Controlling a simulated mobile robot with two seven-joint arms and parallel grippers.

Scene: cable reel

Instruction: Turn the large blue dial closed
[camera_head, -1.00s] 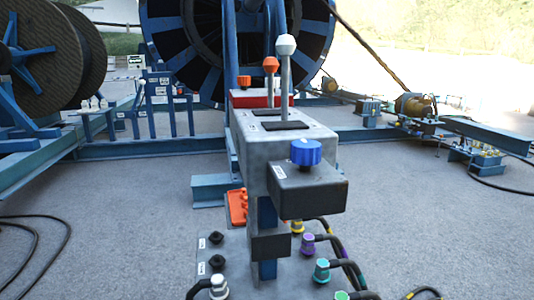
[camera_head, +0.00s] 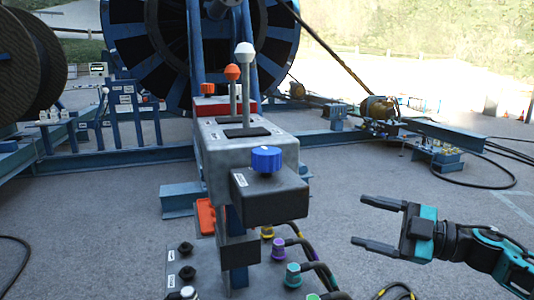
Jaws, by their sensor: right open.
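The large blue dial (camera_head: 266,159) stands on top of a dark grey box (camera_head: 272,196) at the front of the control console, near the middle of the head view. My right gripper (camera_head: 370,222) is at the lower right, its two dark fingers spread apart and pointing left. It is open and empty, to the right of the dial and lower in the picture, with a clear gap between them. My left gripper is not in view.
Levers with a white knob (camera_head: 244,48) and an orange knob (camera_head: 232,71) rise behind the dial. Hose connectors, including a purple one (camera_head: 278,248), sit below the box. A large reel (camera_head: 128,20) stands behind. Open floor lies right of the console.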

